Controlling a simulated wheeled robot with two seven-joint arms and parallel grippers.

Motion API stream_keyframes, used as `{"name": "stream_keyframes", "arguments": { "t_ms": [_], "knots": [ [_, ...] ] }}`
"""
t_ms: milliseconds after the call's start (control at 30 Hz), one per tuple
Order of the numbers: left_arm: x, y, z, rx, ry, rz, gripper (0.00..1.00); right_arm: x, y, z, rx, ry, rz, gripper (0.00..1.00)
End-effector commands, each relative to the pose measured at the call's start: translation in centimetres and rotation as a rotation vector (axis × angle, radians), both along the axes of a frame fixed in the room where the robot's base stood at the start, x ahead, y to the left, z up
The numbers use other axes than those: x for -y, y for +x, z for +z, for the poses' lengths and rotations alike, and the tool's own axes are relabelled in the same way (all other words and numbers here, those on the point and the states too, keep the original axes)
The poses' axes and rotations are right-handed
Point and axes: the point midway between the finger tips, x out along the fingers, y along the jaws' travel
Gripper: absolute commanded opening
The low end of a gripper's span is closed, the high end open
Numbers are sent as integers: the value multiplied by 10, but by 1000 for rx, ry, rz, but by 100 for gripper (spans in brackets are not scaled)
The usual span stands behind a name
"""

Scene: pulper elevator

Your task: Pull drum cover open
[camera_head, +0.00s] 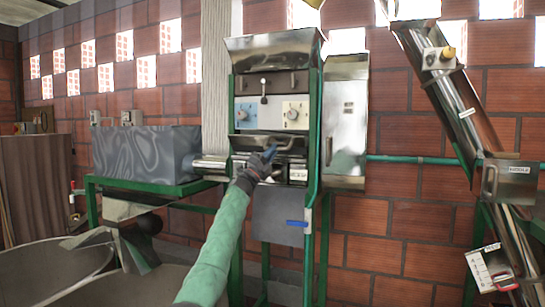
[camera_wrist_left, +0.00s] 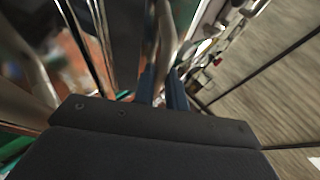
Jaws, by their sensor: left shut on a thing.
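The pulper machine (camera_head: 277,55) stands against the brick wall in the middle of the head view. Its shiny metal drum cover (camera_head: 244,143) sits below the panel with two dials and carries a bar-like handle (camera_head: 291,144). My left arm reaches up from the bottom, and my left gripper (camera_head: 271,154) is at the cover's front, shut on the handle. In the left wrist view the blue fingers (camera_wrist_left: 163,88) are close around a pale metal bar (camera_wrist_left: 166,40). The fingers and arm hide part of the cover's lower edge. My right gripper is not in view.
A tall metal cabinet (camera_head: 346,125) stands right of the pulper. A slanted elevator tube (camera_head: 440,90) is at the right. A grey tank (camera_head: 146,155) on a green frame is at the left, with large round basins (camera_head: 50,272) below.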

Motion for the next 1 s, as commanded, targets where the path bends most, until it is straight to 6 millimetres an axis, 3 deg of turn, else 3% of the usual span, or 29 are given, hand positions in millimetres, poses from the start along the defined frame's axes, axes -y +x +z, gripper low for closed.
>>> {"name": "stream_keyframes", "arguments": {
  "t_ms": [633,667,767,1000],
  "knots": [
    [0,0,-1,11,-4,1,0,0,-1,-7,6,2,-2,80],
    [0,0,-1,11,-4,1,17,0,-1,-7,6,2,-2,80],
    [0,0,-1,11,-5,0,35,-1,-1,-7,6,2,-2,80],
    [0,0,-1,12,-4,0,35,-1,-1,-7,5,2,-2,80]
  ]
}}
